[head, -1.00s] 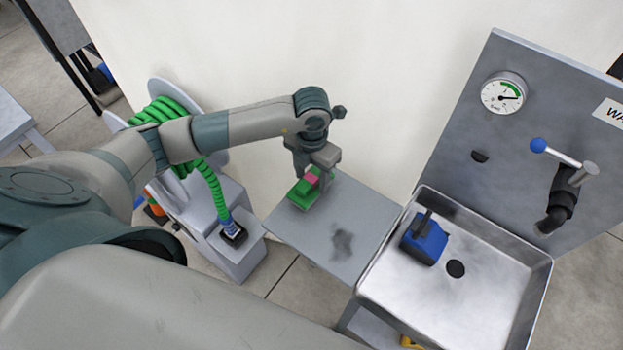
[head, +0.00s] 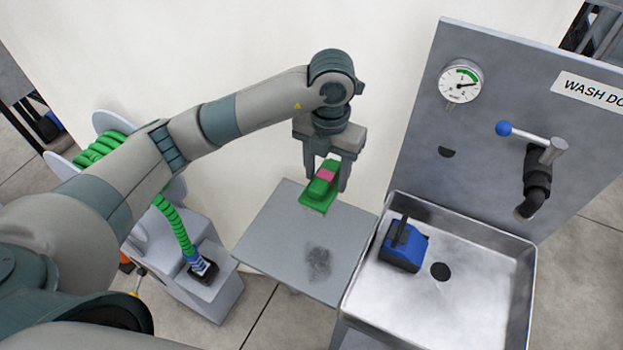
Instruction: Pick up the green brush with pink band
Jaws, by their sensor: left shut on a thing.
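The green brush with pink band (head: 318,192) is held in my left gripper (head: 327,182) in the head view. The gripper's fingers stand on either side of the brush and are shut on it. The brush appears raised above the back part of the grey side table (head: 270,237), tilted a little. My right gripper is not in view.
A metal sink (head: 475,300) at the right holds a blue brush-like block with a dark handle (head: 404,247). Above it a grey panel carries a gauge (head: 461,82), a blue-knobbed lever (head: 520,138) and a black spout. A green hose reel (head: 110,150) stands at the left.

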